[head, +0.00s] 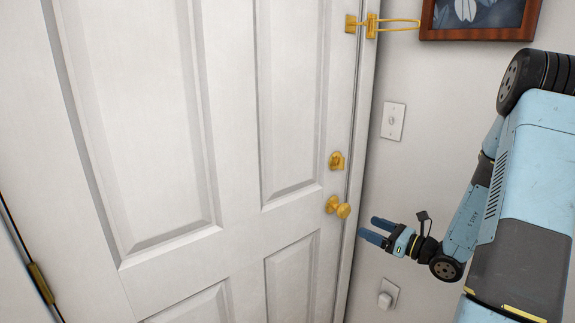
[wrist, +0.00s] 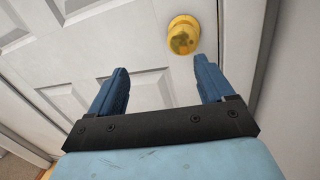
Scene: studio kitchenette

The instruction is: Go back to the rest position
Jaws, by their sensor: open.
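My gripper (head: 372,230) is blue and points left toward the white door (head: 140,130), just right of and below the brass knob (head: 338,207) in the head view. Its two fingers are apart with nothing between them. In the wrist view my gripper (wrist: 160,85) is open, and the round brass knob (wrist: 183,35) shows beyond the fingertips, near the right finger. The knob appears apart from the fingers. The door looks closed against its frame.
A brass deadbolt (head: 337,161) sits above the knob, and a brass swing latch (head: 372,25) is higher up. A light switch (head: 393,121), a plugged-in outlet (head: 387,295) and a framed picture (head: 480,18) are on the wall right of the door. A hinge (head: 41,284) shows at lower left.

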